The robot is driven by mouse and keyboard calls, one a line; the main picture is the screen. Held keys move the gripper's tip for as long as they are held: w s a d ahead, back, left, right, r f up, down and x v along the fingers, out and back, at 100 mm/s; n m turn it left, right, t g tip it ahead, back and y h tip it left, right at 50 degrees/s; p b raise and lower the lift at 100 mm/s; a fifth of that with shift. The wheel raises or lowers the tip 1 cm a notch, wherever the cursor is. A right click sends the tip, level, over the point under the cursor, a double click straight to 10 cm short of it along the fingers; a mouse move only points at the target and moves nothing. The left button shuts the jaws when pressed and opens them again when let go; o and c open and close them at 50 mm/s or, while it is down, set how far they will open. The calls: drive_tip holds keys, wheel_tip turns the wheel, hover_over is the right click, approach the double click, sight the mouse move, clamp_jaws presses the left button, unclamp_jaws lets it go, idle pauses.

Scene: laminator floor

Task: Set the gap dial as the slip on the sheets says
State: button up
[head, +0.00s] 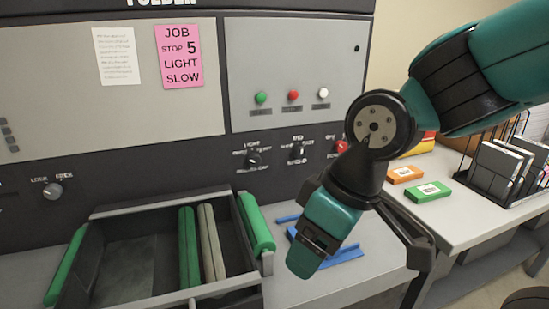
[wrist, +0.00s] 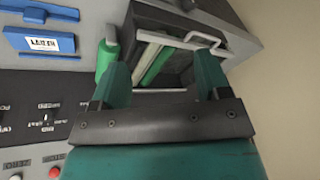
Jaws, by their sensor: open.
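No dial with a readable "gap" label shows, and no slip lying on sheets is seen. A pink slip (head: 180,56) on the machine front reads "JOB STOP 5 LIGHT SLOW". A dark knob (head: 253,160) sits under a "LIGHT" label, and another dark knob (head: 297,151) is to its right; their pointers are too small to read. A grey knob (head: 53,191) marked "LOCK" and apparently "FREE" is at the far left. My gripper (wrist: 160,65) is open and empty in the wrist view, its fingers apart. In the head view my arm hangs before the panel's right side, touching no knob.
A dark tray (head: 125,270) with green and grey rollers fills the front left. Green, red and white buttons sit above the knobs.

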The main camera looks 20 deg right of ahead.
drive_tip(key=w+d+f+n+t+h+b, duration=0.25)
drive_tip(key=w+d+f+t, duration=0.2)
drive_tip(key=w+f, duration=0.5)
drive_tip(key=n+t+h+b, duration=0.2)
drive_tip(key=n+t+b, duration=0.4)
drive_tip(key=n+t, duration=1.15)
approach(255, 162)
drive_tip(key=w+r+n+g+p, duration=0.1)
drive_tip(key=w+n+p, duration=0.1)
drive_tip(key=p, duration=0.4)
drive_tip(key=w+r+n+g+p, duration=0.2)
drive_tip(key=w+p, duration=0.2)
drive_tip(key=p, duration=0.3)
drive_tip(key=w+r+n+g+p, duration=0.1)
drive_tip(key=w+n+g+p, duration=0.1)
drive_tip(key=p, duration=0.5)
drive_tip(key=shift+w+d+r+n, duration=0.15)
drive_tip(key=shift+w+r+n, duration=0.15)
drive_tip(key=shift+w, duration=0.3)
drive_tip(key=c, duration=0.9)
